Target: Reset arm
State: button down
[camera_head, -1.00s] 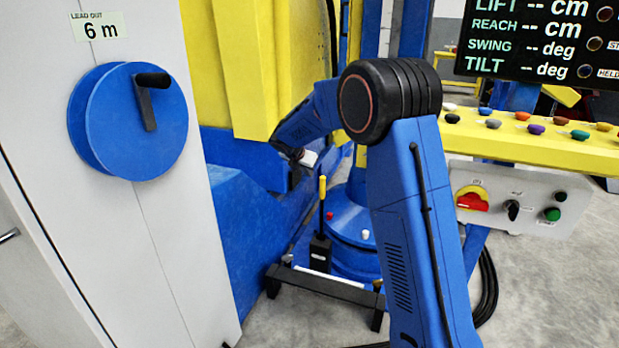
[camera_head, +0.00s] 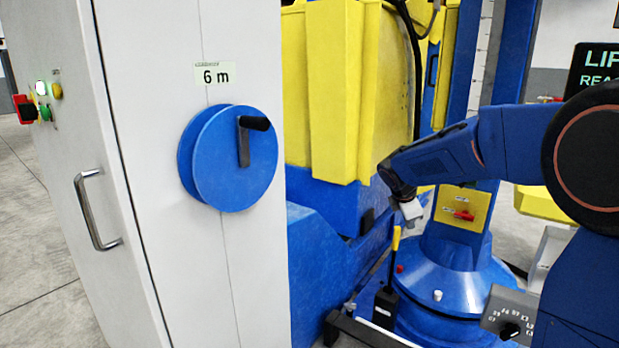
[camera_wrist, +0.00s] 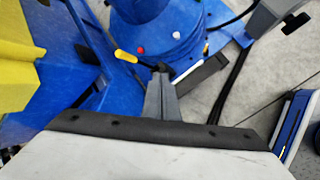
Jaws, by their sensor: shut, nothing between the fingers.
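My arm comes in from the right edge of the head view, with the elbow at the right and the forearm sloping down to the left. My gripper (camera_head: 411,213) hangs at its end, in front of the yellow and blue machine (camera_head: 338,95). In the wrist view my gripper's grey fingers (camera_wrist: 161,74) are together and empty. Beyond the fingertips is a yellow-handled lever (camera_wrist: 126,56), which stands in a black holder below my gripper in the head view (camera_head: 396,240). No contact shows, though the fingertips overlap the lever's black end in the wrist view.
A grey cabinet (camera_head: 150,120) with a blue crank wheel (camera_head: 232,160) and a door handle (camera_head: 92,210) stands at the left. A round blue base (camera_head: 455,290) lies below the forearm. A dark display (camera_head: 596,68) is cut off at the right. Open floor shows at the far left.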

jog(key=s+r+m+y, duration=0.25)
jog(key=s+m, duration=0.75)
jog(key=s, duration=1.4)
jog(key=s+a+f+m+y, duration=0.1)
jog(key=s+m, duration=0.3)
jog(key=s, duration=0.6)
jog(key=s+a+f+m, duration=0.1)
jog(key=s+f+m, duration=0.3)
jog(key=s, duration=0.5)
jog(key=shift+s+a+f+m+y, duration=0.2)
jog(key=shift+s+m+y, duration=0.15)
jog(key=shift+m, duration=0.05)
